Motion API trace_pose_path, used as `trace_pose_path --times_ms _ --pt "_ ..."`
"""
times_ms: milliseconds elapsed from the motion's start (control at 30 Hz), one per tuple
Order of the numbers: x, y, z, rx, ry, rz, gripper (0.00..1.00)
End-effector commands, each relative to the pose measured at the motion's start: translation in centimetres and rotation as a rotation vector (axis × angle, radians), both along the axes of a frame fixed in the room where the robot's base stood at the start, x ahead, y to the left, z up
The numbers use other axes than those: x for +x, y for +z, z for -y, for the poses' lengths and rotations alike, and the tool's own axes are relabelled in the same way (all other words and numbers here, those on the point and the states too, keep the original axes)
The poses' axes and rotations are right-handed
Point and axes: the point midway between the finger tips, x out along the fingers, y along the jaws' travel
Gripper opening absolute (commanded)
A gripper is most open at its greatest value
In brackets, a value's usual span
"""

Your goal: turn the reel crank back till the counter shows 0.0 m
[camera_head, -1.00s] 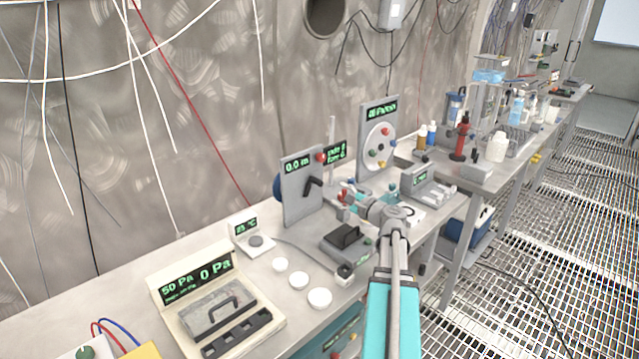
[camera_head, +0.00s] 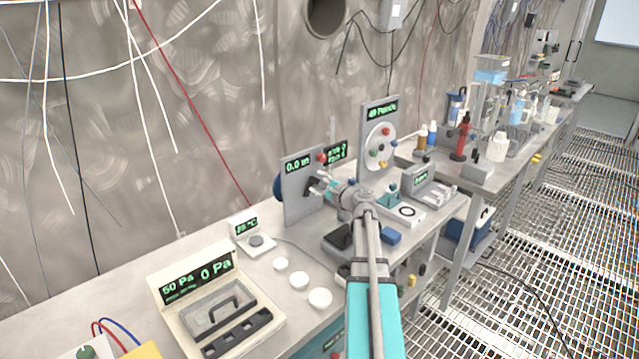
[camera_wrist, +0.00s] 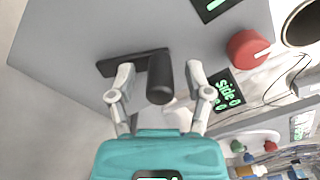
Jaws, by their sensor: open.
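The reel panel (camera_head: 298,201) is an upright grey plate on the bench, with a blue reel (camera_head: 277,187) partly hidden behind it. Its counter (camera_head: 297,165) reads 0.0 m. The black crank handle (camera_wrist: 160,78) sticks out from a dark crank arm (camera_wrist: 118,62) in the wrist view. My gripper (camera_wrist: 158,88) is open, one finger on each side of the handle, with a gap visible on the right. In the head view my gripper (camera_head: 322,185) is at the panel's face and covers most of the crank.
A red knob (camera_wrist: 248,48) sits on the panel near the crank. A wheel panel (camera_head: 379,165) stands to the right. A dark box (camera_head: 338,237), a blue block (camera_head: 391,236) and white round pieces (camera_head: 299,280) lie in front.

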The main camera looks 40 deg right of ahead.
Motion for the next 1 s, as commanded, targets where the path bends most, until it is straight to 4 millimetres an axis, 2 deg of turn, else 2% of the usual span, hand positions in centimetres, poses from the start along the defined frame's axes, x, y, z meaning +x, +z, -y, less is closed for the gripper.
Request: trace_pose_path --times_ms 167,500,767,1000 --pt "-0.04 0.0 0.02 0.0 0.0 0.0 0.63" --pt "-0.06 0.0 0.06 0.0 0.0 0.0 0.0" --pt "-0.1 0.05 -0.01 -0.013 -0.001 0.001 0.0" --pt "-0.18 0.37 -0.65 -0.131 0.0 0.01 0.0"
